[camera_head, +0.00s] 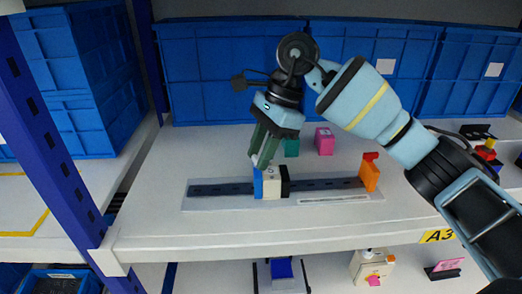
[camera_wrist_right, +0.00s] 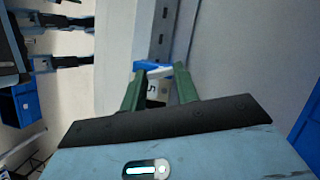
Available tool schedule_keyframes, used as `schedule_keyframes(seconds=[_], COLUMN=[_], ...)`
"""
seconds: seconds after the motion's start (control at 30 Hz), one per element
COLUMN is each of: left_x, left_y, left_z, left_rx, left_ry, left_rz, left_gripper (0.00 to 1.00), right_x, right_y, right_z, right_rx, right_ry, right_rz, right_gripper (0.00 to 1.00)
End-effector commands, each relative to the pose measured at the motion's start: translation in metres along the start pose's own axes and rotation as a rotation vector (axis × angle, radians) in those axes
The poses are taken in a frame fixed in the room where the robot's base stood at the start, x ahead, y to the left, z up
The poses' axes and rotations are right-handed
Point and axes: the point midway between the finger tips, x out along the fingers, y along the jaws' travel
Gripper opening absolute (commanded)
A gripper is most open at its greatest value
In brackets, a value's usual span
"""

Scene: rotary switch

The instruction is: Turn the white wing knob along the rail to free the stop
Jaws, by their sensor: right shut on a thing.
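A stop block (camera_head: 271,187) with blue, cream-white and black parts sits on the dark slotted rail (camera_head: 220,188) on the shelf. My right gripper (camera_head: 258,160) comes down from above at the block's left side, its green fingers tilted. It is shut on the white wing knob, which is mostly hidden by the fingers, so its exact angle cannot be told. The right wrist view shows the blue part (camera_wrist_right: 152,67) between the fingertips and a white face with a dark numeral (camera_wrist_right: 157,91) below it. My left gripper is not in view.
An orange piece (camera_head: 369,177) with a red top stands at the rail's right end. Blue crates (camera_head: 220,75) line the back. The shelf front edge (camera_head: 270,241) is clear.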

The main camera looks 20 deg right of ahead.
Motion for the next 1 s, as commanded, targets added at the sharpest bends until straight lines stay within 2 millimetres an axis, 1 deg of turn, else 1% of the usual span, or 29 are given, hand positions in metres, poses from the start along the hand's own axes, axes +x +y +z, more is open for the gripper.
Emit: schedule_keyframes(seconds=[0.5,0.67,1.0], left_x=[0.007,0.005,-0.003], left_y=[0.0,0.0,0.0], left_z=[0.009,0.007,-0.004], left_rx=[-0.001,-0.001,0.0], left_ry=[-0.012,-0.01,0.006], left_rz=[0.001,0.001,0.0], left_gripper=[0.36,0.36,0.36], right_x=[0.001,0.0,-0.001], right_y=[-0.004,-0.005,-0.007], right_z=[0.001,0.002,0.004], right_rx=[-0.451,-0.591,-0.87], right_ry=[0.001,0.002,0.004], right_rz=[0.19,0.248,0.362], right_gripper=[0.08,0.08,0.08])
